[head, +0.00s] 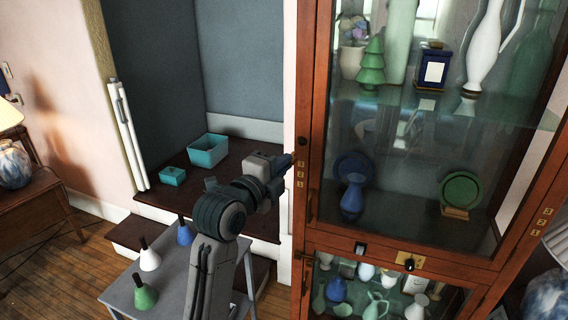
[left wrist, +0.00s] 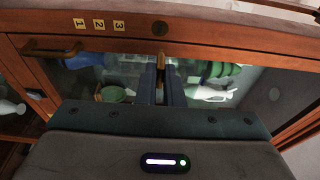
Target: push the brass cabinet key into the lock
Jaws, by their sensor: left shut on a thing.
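My left gripper (head: 287,160) is beside the left upright of the tall wooden cabinet (head: 310,100). In the left wrist view its two fingers (left wrist: 162,88) are shut on the brass key (left wrist: 160,63), which stands edge-on between them. The key points toward a dark round lock (left wrist: 160,29) on the wooden frame; in that view a short strip lies between them, and I cannot tell the true gap. The lock also shows in the head view (head: 303,141), just above the fingertips. The key is not discernible in the head view. My right gripper is not in view.
Number tiles (left wrist: 98,25) and a door handle (left wrist: 50,49) are on the frame near the lock. Glass doors cover shelves of vases and plates. A brass plate with a dark knob (head: 409,264) is lower down. A grey stand (head: 180,283) holds coloured cones.

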